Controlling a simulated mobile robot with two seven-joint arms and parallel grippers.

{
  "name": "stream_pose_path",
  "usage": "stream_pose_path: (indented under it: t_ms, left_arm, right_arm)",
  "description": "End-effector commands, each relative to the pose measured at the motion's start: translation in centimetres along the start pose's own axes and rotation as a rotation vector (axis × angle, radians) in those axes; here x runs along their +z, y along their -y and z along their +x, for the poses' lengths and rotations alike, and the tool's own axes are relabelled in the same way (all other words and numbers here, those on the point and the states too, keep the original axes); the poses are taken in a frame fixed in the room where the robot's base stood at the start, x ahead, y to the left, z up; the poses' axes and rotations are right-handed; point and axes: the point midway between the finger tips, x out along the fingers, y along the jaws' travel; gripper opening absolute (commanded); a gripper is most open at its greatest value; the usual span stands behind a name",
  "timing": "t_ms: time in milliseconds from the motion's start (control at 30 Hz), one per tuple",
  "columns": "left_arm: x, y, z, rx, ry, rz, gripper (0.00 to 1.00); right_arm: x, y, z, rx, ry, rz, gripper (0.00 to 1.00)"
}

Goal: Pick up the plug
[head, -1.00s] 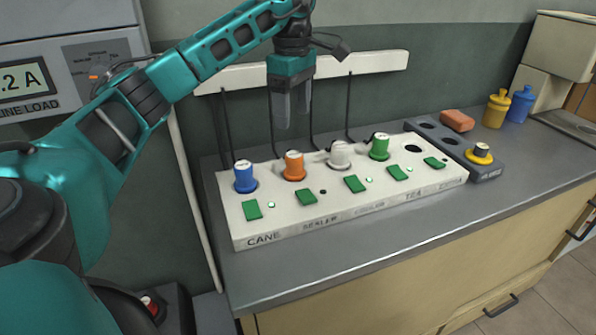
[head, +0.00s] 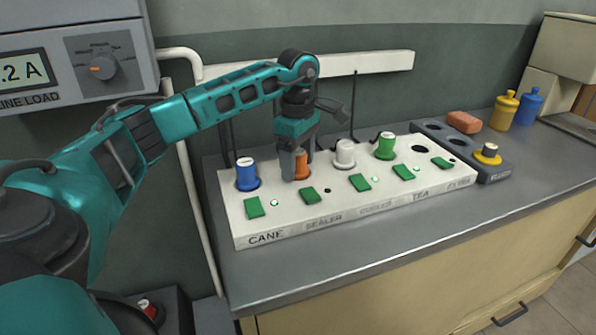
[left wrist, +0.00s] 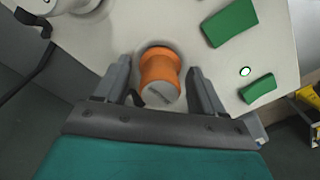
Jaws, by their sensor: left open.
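A white socket strip (head: 330,213) on the counter holds a row of plugs. The orange plug (head: 302,167) sits upright in the second socket from the left, above the SEALER label. My left gripper (head: 295,168) is open and lowered around it, partly hiding it in the head view. In the left wrist view the orange plug (left wrist: 160,78) lies between the two open fingers (left wrist: 162,92), with gaps on both sides. The blue plug (head: 247,175), white plug (head: 345,153) and green plug (head: 385,146) stand in other sockets. My right gripper is not in view.
Green switches (head: 310,195) line the front of the strip; its rightmost socket is empty. A grey holder (head: 480,172) carries a yellow-based plug (head: 488,153). An orange block (head: 464,122), yellow bottle (head: 501,110) and blue bottle (head: 528,106) stand at the right. The counter's front is clear.

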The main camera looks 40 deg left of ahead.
Motion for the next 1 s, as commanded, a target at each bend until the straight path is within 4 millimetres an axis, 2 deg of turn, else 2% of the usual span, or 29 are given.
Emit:
stream_pose_path:
  t_ms: [167,667,1000]
  left_arm:
    - [-0.02,-0.02,-0.08,0.001,0.000,0.000,0.67]
    - [0.00,-0.02,-0.11,0.001,0.001,0.000,0.19]
    - [0.02,-0.06,-0.53,0.002,0.001,0.000,0.18]
  right_arm:
    - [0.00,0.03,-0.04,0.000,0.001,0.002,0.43]
    - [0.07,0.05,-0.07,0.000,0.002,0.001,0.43]
    - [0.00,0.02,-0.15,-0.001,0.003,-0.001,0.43]
